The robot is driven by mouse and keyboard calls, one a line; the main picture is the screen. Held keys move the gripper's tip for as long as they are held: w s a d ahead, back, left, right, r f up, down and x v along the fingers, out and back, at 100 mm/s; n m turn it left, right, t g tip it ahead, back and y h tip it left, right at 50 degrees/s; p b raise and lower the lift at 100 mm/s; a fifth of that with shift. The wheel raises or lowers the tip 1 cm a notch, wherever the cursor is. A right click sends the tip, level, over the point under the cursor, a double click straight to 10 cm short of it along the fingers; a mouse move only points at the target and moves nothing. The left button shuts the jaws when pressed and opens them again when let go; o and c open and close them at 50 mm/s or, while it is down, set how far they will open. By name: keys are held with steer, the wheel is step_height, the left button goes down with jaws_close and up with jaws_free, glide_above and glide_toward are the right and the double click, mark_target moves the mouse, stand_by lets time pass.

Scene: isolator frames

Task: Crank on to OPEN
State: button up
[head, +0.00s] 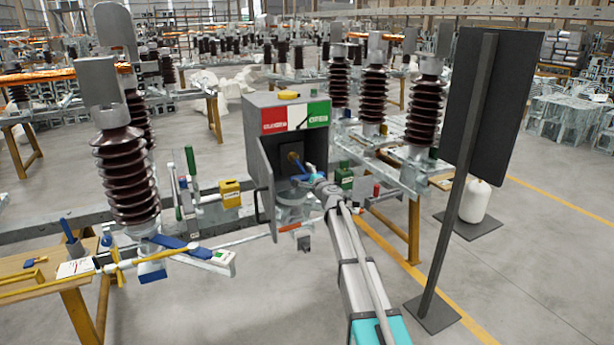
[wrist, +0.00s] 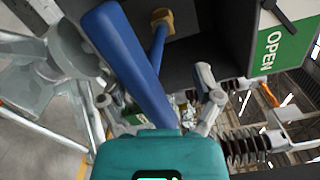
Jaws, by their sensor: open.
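A grey drive box (head: 268,108) stands mid-picture in the head view, its front door open. Its top label has a red part, a white part and a green part; the green part reads OPEN in the wrist view (wrist: 272,48). A thin dark pointer (head: 303,122) shows near the white part. Inside is a brass hub (head: 293,157), also in the wrist view (wrist: 161,18), with a blue crank (head: 299,177). In the wrist view the thick blue handle (wrist: 130,60) runs between the spread fingers of my gripper (wrist: 156,92). My gripper is open; contact with the handle is unclear.
The open door (head: 264,185) hangs on the left of the box. A yellow padlock-like block (head: 230,193) and brown insulators (head: 126,175) stand to the left. A dark panel on a post (head: 460,170) stands close on the right. Floor is clear in front.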

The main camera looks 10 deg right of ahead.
steer(key=shift+o, duration=1.2)
steer(key=shift+s, duration=0.15)
steer(key=v, duration=1.1)
steer(key=shift+s, duration=0.3)
steer(key=shift+d+r, duration=0.1)
